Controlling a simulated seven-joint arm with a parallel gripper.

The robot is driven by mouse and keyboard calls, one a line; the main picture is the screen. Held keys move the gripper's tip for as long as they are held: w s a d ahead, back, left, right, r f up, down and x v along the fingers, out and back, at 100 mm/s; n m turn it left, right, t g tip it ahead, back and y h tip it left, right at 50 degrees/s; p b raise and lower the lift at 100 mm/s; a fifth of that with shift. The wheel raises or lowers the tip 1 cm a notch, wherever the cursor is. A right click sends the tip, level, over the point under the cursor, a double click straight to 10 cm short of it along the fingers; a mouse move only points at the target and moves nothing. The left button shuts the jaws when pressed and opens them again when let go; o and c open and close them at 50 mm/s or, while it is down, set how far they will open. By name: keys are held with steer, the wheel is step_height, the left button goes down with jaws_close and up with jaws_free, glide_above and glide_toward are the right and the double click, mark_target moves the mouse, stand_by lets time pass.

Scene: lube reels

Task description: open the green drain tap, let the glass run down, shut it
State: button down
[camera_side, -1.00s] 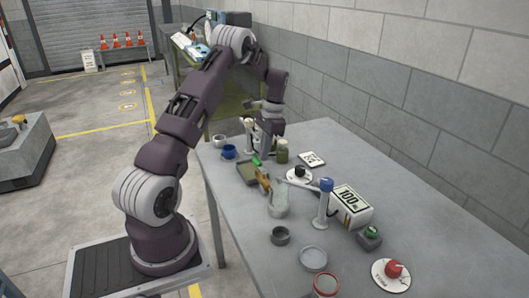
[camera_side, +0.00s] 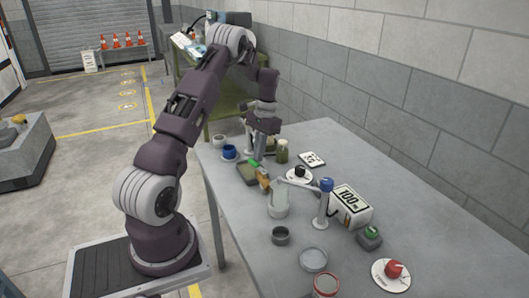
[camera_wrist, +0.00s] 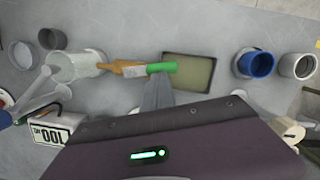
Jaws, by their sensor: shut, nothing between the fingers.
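The glass (camera_side: 279,199) stands on the table with a brass tap (camera_side: 263,180) on its side. The glass (camera_wrist: 75,67) and brass tap (camera_wrist: 120,68) also show in the wrist view. The green tap handle (camera_wrist: 161,68) points away from the glass there, roughly in line with the brass body. It reaches over the near edge of a shallow tray (camera_wrist: 207,72). My gripper (camera_wrist: 158,80) is shut and empty, its tips close beside the green handle; I cannot tell whether they touch. In the side view my gripper (camera_side: 260,158) is just above the handle. The liquid level is unclear.
A blue cup (camera_wrist: 257,64) and a grey cup (camera_wrist: 299,66) stand beyond the tray.

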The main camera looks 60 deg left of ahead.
steer(key=s+n, duration=0.1)
steer(key=n, duration=0.2)
steer(key=shift+s+n+h, duration=0.3)
steer(key=shift+s+n, duration=0.1)
steer(key=s+n, duration=0.1)
steer(key=n, duration=0.1)
steer(key=s+d+n+t, duration=0.1)
steer(key=n, duration=0.2)
steer(key=s+d+n, duration=0.1)
steer(key=n, duration=0.2)
steer(key=shift+s+d+t+h, duration=0.1)
steer(key=shift+t+h, duration=0.2)
steer(key=shift+h, duration=0.1)
steer(key=shift+d, duration=0.1)
steer(key=shift+w+d, duration=0.3)
steer(key=shift+w, duration=0.5)
